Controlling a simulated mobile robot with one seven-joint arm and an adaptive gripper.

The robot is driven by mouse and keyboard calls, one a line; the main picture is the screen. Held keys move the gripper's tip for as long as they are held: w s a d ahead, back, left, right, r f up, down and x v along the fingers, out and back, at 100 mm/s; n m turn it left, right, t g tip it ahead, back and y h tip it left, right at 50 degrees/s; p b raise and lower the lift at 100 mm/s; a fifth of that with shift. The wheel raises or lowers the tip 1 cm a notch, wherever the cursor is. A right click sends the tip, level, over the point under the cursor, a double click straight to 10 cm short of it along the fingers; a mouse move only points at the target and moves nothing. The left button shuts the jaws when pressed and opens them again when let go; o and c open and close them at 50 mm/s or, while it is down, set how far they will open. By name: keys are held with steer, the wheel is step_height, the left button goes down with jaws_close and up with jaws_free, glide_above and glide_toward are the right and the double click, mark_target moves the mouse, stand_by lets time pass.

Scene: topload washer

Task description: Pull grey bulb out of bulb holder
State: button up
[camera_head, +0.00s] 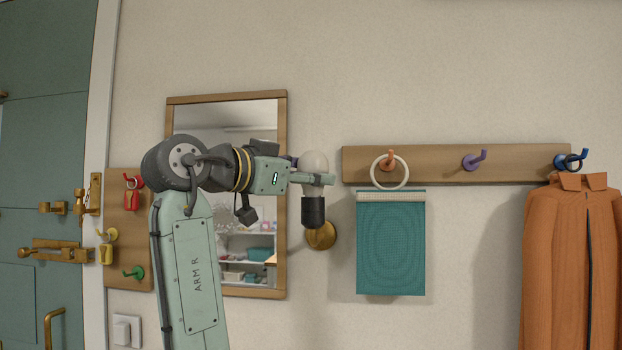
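The grey bulb (314,161) stands upright, with its rounded top showing above my gripper's finger. Its lower end meets the black bulb holder (313,211), which is fixed to the wall by a round brass mount (320,236). My gripper (318,179) reaches in from the left at the bulb's height. One light green finger crosses in front of the bulb; the other finger is mostly hidden behind the hand and bulb. I cannot tell whether the fingers press on the bulb.
A wood-framed mirror (282,122) hangs behind my arm. To the right, a wooden hook rail (435,161) carries a white ring (405,172). A teal cloth (390,245) hangs below it, and an orange jacket (560,260) hangs farther right. The wall above the bulb is clear.

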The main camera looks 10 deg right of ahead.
mark_target(305, 156)
steer(key=c, duration=0.5)
steer(key=shift+r, duration=0.1)
steer(key=shift+r+p, duration=0.75)
steer(key=shift+p, duration=0.1)
steer(key=shift+r, duration=0.65)
steer(key=shift+r, duration=1.5)
